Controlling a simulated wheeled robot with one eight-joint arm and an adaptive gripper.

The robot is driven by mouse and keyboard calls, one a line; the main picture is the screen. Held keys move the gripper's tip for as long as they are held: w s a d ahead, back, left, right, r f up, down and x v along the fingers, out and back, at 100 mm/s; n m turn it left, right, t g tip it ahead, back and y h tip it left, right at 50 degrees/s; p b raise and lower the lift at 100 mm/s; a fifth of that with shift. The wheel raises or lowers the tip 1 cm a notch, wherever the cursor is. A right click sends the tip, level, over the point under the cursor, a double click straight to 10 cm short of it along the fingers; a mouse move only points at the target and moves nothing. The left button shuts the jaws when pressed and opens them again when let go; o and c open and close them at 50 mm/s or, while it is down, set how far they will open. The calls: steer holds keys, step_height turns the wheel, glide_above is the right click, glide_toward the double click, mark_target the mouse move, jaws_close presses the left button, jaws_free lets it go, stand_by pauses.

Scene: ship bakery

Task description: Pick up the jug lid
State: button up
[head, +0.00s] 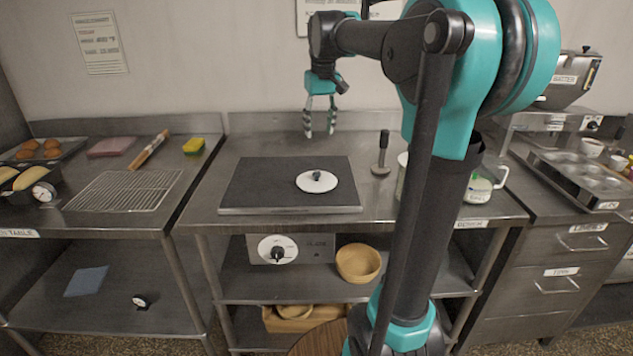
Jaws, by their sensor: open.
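A white jug (402,172), partly hidden behind my arm, stands to the right of the slab.
A tamper-like tool (381,153) stands right of the slab. The left table holds a wire rack (125,190), a rolling pin (150,149) and a yellow sponge (194,146). The table behind the slab is clear.

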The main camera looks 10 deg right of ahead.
mark_target(317, 173)
steer(key=f, duration=0.5)
steer(key=w+f, duration=0.1)
steer(key=f, duration=0.4)
steer(key=w+f, duration=0.1)
steer(key=f, duration=0.4)
steer(key=shift+a, duration=0.15)
steer(key=shift+s, duration=0.1)
jaws_close()
